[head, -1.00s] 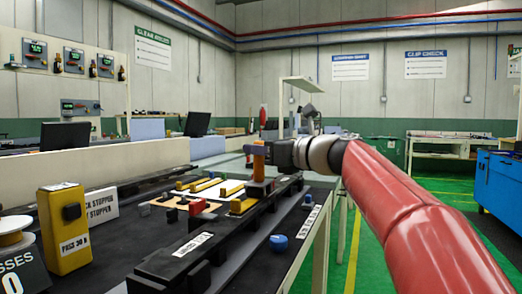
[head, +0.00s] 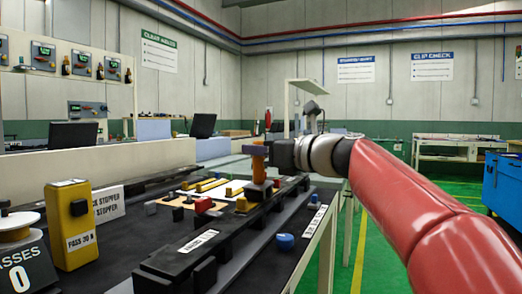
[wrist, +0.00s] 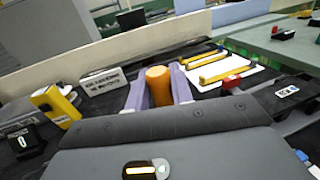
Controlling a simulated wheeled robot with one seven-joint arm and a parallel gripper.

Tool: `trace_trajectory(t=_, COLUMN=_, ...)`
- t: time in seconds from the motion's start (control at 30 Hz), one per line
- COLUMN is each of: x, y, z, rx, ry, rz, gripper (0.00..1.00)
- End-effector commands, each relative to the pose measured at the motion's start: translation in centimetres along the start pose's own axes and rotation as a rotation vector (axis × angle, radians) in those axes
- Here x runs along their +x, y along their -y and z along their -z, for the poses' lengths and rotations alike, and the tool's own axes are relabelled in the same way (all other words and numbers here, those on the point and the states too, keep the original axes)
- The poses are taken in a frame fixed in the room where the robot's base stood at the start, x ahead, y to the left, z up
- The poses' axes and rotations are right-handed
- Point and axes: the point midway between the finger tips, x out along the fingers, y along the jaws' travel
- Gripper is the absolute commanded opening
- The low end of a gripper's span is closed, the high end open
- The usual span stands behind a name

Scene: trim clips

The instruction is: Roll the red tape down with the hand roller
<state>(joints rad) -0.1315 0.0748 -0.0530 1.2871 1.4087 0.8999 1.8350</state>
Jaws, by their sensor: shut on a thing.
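My gripper (head: 268,155) is shut on an upright orange cylinder, the handle of the hand roller (head: 258,166). It stands over the far part of the long dark fixture on the bench. In the wrist view the orange handle (wrist: 159,86) shows end-on between the two pale fingers of my gripper (wrist: 158,95). The lower end of the roller is small in the head view, and I cannot tell whether it touches the surface. I cannot make out a strip of red tape for certain. A small red block (head: 203,205) sits left of the fixture.
A pale board with yellow bars (head: 206,185) lies left of the roller. A yellow box (head: 70,225) and a white sign (head: 109,204) stand at the left. A blue knob (head: 285,241) sits near the bench's right edge. The green floor beyond is clear.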

Motion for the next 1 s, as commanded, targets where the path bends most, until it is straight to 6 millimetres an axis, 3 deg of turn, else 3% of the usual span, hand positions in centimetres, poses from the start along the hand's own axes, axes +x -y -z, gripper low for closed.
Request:
trace_trajectory(t=0.03, x=0.1, y=0.0, z=0.8, rx=0.005, ry=-0.012, rz=-0.001, gripper=0.00)
trace_trajectory(t=1.0, x=-0.5, y=-2.5, z=0.8, rx=0.006, ry=-0.013, rz=-0.001, gripper=0.00)
